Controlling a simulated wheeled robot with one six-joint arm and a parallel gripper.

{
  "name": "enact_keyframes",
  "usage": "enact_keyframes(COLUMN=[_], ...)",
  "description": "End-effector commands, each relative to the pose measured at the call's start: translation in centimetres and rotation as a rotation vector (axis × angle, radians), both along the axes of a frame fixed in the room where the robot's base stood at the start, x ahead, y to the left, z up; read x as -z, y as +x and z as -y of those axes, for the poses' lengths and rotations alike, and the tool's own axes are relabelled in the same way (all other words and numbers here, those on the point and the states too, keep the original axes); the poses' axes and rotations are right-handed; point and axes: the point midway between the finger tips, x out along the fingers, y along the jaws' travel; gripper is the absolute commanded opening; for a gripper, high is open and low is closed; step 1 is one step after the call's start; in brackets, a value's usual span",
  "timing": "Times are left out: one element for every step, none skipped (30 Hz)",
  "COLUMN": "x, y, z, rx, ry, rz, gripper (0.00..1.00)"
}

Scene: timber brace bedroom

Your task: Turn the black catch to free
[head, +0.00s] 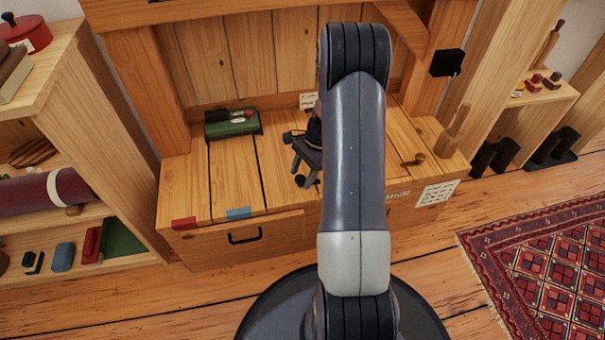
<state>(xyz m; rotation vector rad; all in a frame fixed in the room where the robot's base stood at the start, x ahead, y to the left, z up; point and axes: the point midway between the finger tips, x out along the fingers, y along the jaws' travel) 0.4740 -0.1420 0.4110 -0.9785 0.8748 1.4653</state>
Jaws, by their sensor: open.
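My gripper (304,174) is over the middle of the wooden bench top, partly hidden behind my own arm. Its two grey fingers are spread and point toward the front of the bench. A small dark piece (300,181) shows between the fingertips and looks like the black catch. It is too small to tell which way it is turned or whether a finger touches it. I see no grip on it.
The bench top (185,190) holds a green box (232,122) at the back left and a brass piece (414,160) at the right. A black block (447,62) is on the right post. Shelves flank the bench. A red rug (550,260) lies at right.

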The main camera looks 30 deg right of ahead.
Motion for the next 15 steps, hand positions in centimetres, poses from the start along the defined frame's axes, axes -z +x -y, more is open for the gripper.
enact_keyframes(x=[-0.02,-0.02,-0.03,-0.03,-0.03,-0.03,-0.03,-0.04,-0.04,-0.04,-0.04,-0.04,-0.04,-0.04,-0.04], y=[0.00,0.00,0.00,0.00,0.00,0.00,0.00,0.00,0.00,0.00,0.00,0.00,0.00,0.00,0.00], z=[0.00,0.00,0.00,0.00,0.00,0.00,0.00,0.01,0.01,0.01,0.01,0.01,0.01,0.01,0.01], rx=[0.000,0.000,0.000,0.000,0.000,0.000,0.000,0.000,0.000,0.000,0.000,0.000,0.000,0.000,0.000], ry=[0.000,0.000,0.000,0.000,0.000,0.000,0.000,0.000,0.000,0.000,0.000,0.000,0.000,0.000,0.000], rz=[0.000,0.000,0.000,0.000,0.000,0.000,0.000,0.000,0.000,0.000,0.000,0.000,0.000,0.000,0.000], gripper=[0.51,0.51,0.49,0.47,0.44,0.41,0.38,0.36,0.33,0.30,0.28,0.24,0.22,0.20,0.16])
